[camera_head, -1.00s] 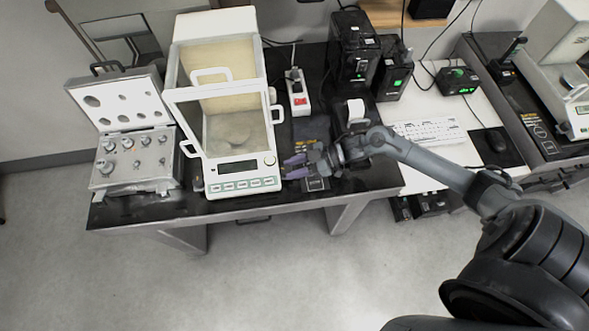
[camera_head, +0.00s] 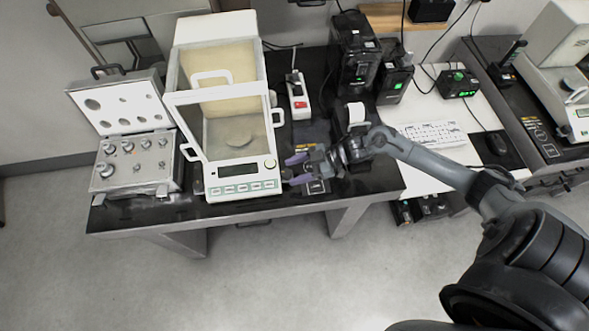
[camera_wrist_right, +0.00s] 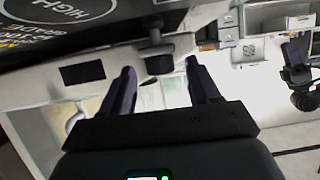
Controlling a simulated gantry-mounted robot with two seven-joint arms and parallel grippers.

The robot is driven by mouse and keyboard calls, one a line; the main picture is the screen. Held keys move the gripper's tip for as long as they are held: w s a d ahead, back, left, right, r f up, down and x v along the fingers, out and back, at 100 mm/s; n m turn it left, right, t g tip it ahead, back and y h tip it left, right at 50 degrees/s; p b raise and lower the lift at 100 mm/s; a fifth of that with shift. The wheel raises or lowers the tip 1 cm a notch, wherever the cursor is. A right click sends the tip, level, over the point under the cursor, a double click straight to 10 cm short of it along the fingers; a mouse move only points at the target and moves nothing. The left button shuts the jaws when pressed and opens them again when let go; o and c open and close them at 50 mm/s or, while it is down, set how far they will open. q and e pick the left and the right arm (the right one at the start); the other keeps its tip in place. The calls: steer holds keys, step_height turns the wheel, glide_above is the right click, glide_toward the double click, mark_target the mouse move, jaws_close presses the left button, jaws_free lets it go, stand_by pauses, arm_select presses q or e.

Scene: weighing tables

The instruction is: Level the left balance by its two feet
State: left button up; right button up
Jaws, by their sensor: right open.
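The left balance (camera_head: 242,170), white with a glass draft shield, stands on the dark table in the head view. My right gripper (camera_head: 298,169) is open beside its front right corner, fingers pointing left at the balance. In the right wrist view the two dark fingers (camera_wrist_right: 160,86) are spread apart, and a dark knob-like foot (camera_wrist_right: 157,57) shows just beyond the gap between them. I cannot tell whether they touch it. The left front foot (camera_head: 197,187) is a small dark shape beside the balance. The levelling bubble cannot be made out. My left gripper is not in view in the head view.
An open weight case (camera_head: 130,160) stands left of the balance. A power strip (camera_head: 298,95) and black boxes (camera_head: 357,55) are behind my right arm. A keyboard (camera_head: 430,134) and a second balance (camera_head: 565,90) are to the right.

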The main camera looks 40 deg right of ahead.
steer(key=p+v, duration=0.1)
steer(key=v, duration=0.9)
steer(key=shift+s+r, duration=0.1)
